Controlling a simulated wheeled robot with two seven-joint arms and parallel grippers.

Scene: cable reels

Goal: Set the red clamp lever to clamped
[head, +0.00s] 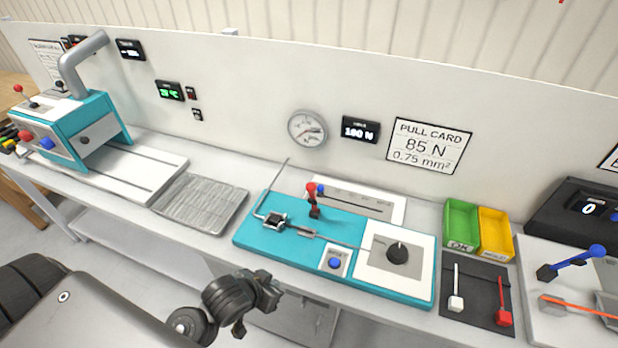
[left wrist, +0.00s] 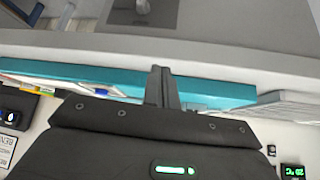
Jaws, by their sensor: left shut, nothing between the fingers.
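The red clamp lever (head: 312,193) stands roughly upright at the back of the teal pull-test fixture (head: 262,231), with a blue knob just to the right of its red top. My left gripper (head: 262,293) is in front of and below the fixture, apart from the lever, shut and empty. In the left wrist view, the shut fingers (left wrist: 162,88) show against the fixture's teal side (left wrist: 215,90); the lever does not show there. My right gripper is not in view.
The fixture carries a black dial (head: 397,253) and a blue button (head: 334,263). A grey ribbed tray (head: 203,203) lies to its left. Green (head: 461,222) and yellow (head: 495,232) bins stand to its right. The bench's front edge lies between my gripper and the fixture.

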